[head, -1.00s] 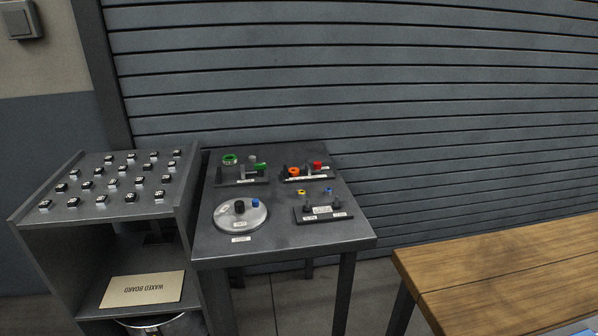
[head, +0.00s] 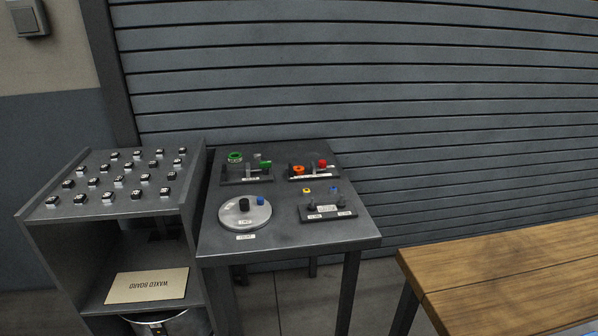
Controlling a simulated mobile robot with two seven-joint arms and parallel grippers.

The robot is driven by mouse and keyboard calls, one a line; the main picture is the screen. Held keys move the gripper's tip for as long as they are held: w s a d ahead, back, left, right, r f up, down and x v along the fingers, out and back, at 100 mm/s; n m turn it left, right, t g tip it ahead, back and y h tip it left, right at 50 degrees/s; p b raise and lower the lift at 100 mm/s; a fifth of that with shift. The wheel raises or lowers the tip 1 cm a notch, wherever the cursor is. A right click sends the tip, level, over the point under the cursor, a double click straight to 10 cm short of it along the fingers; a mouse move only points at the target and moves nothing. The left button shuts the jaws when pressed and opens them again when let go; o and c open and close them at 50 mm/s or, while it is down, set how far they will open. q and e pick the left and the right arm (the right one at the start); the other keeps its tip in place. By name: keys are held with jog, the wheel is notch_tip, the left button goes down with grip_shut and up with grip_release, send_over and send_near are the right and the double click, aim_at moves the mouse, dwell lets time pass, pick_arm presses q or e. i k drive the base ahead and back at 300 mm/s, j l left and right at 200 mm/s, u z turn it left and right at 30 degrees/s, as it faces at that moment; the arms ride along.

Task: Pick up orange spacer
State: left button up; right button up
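The orange spacer (head: 297,170) is a small orange ring-like piece. It sits on a dark labelled holder (head: 314,175) at the back right of the small dark table (head: 290,236). A red piece (head: 322,163) is on the same holder, just right of it. Neither of my grippers is in view.
Other table items are a holder with green pieces (head: 235,157), a round silver plate (head: 232,219) and a front-right holder (head: 326,213). A grey shelf unit (head: 140,206) with rows of small blocks stands left. A wooden bench (head: 500,265) is at the right.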

aim_at(298, 170)
jog(key=i+j, duration=0.35)
jog(key=i+j+z, duration=0.1)
jog(key=i+j, duration=0.2)
jog(key=j, duration=0.2)
jog(key=i+j+z, duration=0.15)
jog(key=z, duration=1.3)
